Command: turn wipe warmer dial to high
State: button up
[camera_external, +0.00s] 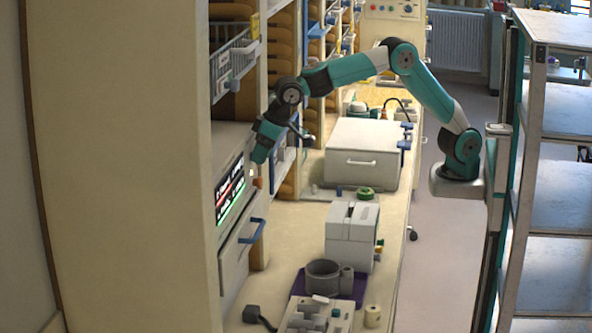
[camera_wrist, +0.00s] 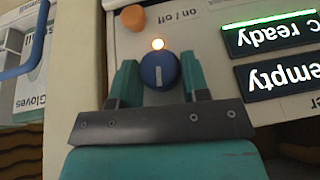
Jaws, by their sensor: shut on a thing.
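The blue dial (camera_wrist: 159,71) is on the pale front panel of the wipe warmer (camera_wrist: 205,45) in the wrist view. A white pointer line on it runs nearly straight up and down in the picture. My gripper (camera_wrist: 158,63) is shut on the dial, one teal finger on each side. In the external view my gripper (camera_external: 258,158) is against the warmer's front (camera_external: 232,160) at the left, and the dial is hidden there. A lit lamp (camera_wrist: 158,44) glows beside the dial. No scale marks are readable around it.
An orange knob (camera_wrist: 132,18) sits by an upside-down "on / off" label. Two dark displays (camera_wrist: 268,36) read "ready" and "empty", partly cut off. A blue handle (camera_external: 252,231) projects below the warmer. A white box (camera_external: 362,160) and a grey device (camera_external: 350,240) stand on the counter.

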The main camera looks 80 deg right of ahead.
jog(key=b, duration=0.1)
jog(key=y+b, duration=0.1)
jog(key=shift+d+f+b, duration=0.2)
jog(key=shift+f+b, duration=0.2)
jog(key=shift+d+r+m+y+b, duration=0.1)
jog(key=shift+m+y+b, duration=0.2)
jog(key=shift+y+b, duration=0.7)
jog(key=shift+d+r+m+y+b, duration=0.1)
jog(key=shift+m+y+b, duration=0.3)
jog(key=shift+y, duration=0.65)
jog(key=shift+m+y+b, duration=0.1)
jog(key=shift+y+b, duration=0.45)
jog(key=shift+y, duration=0.5)
jog(key=o, duration=0.9)
jog(key=shift+c, duration=0.2)
jog(key=b+v, duration=0.1)
jog(key=v, duration=1.6)
jog(key=shift+s+d, duration=0.3)
